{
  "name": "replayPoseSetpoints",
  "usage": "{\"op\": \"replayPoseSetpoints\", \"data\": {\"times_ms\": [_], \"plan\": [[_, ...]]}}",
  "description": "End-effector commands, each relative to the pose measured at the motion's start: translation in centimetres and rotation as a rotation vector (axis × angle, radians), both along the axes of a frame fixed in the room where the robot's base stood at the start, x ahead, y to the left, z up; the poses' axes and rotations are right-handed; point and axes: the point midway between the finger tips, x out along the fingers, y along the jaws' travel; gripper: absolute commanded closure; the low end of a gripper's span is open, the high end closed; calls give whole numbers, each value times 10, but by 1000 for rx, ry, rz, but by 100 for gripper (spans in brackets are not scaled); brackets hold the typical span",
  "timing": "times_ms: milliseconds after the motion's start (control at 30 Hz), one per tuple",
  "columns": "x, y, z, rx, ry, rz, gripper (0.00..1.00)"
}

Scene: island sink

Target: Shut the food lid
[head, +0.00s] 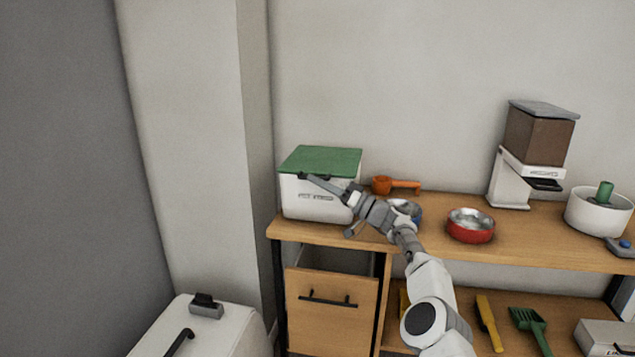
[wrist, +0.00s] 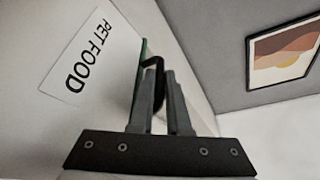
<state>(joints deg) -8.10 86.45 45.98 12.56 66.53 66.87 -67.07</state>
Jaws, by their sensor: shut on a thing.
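A white food box (head: 318,205) stands at the left end of the wooden counter, and its wall with "PET FOOD" lettering fills the left of the wrist view (wrist: 112,45). Its green lid (head: 322,160) lies across the top of the box; I cannot tell whether a small gap is left under it. In the wrist view the lid shows as a thin green edge (wrist: 139,75). My gripper (head: 308,178) is at the front left of the lid. In the wrist view my gripper (wrist: 162,78) is shut on a black lid handle (wrist: 152,62).
On the counter (head: 440,204) are an orange scoop (head: 395,185), a red bowl (head: 470,226), a brown-and-white dispenser (head: 535,145) and a white pot (head: 597,213). Below the box, a wooden drawer (head: 328,312) stands open.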

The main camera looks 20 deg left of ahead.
Motion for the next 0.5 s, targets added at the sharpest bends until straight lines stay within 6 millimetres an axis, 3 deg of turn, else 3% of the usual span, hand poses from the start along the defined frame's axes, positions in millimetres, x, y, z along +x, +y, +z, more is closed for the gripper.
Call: {"op": "replayPoseSetpoints", "data": {"times_ms": [33,200,233,300,500], "plan": [[7,-6,-6,-6,12,-25,100],[7,-6,-7,-7,13,-25,100],[7,-6,-7,-8,13,-25,82],[7,-6,-7,-8,13,-25,73],[7,-5,-6,-9,11,-24,73]]}}
